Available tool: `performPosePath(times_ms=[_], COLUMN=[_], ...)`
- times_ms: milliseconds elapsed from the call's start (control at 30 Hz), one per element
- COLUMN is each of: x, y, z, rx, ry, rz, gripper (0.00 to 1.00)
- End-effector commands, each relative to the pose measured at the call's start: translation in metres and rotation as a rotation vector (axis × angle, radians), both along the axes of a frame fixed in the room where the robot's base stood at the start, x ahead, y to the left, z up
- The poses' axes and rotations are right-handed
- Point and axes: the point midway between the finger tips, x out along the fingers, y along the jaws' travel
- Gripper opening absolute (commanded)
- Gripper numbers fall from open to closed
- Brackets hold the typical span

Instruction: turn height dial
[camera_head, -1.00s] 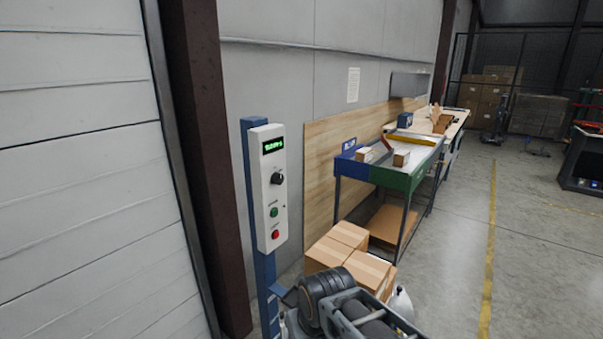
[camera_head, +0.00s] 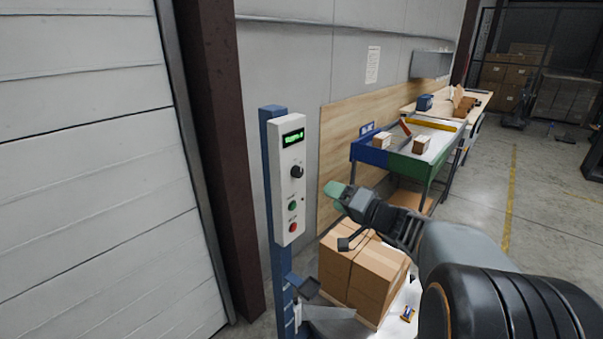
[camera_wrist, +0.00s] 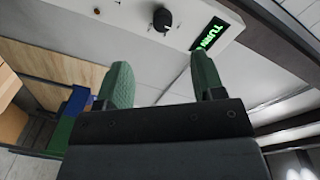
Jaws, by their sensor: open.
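The height dial (camera_head: 297,171) is a round black knob on a white control box (camera_head: 288,150) fixed to a blue post (camera_head: 281,258). A lit green display (camera_head: 293,137) sits above it, with a green button (camera_head: 292,206) and a red button (camera_head: 293,227) below. In the wrist view the dial (camera_wrist: 162,20) shows beyond my fingertips, and the display (camera_wrist: 208,33) reads what looks like "TURN". My gripper (camera_head: 340,193) has green finger pads and is to the right of the box, apart from the dial. In the wrist view my gripper (camera_wrist: 162,80) is open and empty.
Cardboard boxes (camera_head: 362,275) are stacked below my gripper, close to the post. A blue and green bench (camera_head: 405,160) with small boxes on it stands behind, along the wall. A brown steel column (camera_head: 222,150) is left of the post. Open floor lies at right.

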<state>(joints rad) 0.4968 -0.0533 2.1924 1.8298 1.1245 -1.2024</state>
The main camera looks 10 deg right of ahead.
Motion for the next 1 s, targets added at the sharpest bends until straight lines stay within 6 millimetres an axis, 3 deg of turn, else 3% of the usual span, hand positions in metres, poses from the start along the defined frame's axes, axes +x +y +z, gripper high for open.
performPosePath(times_ms=[167, 700, 1000], x=[0.017, 0.099, 0.121], y=[-0.003, 0.048, 0.059], z=[0.008, 0.008, 0.006], rx=[0.016, 0.014, 0.014], ry=[-0.037, -0.034, -0.035], rz=[-0.031, -0.03, -0.033], gripper=[0.62, 0.62, 0.62])
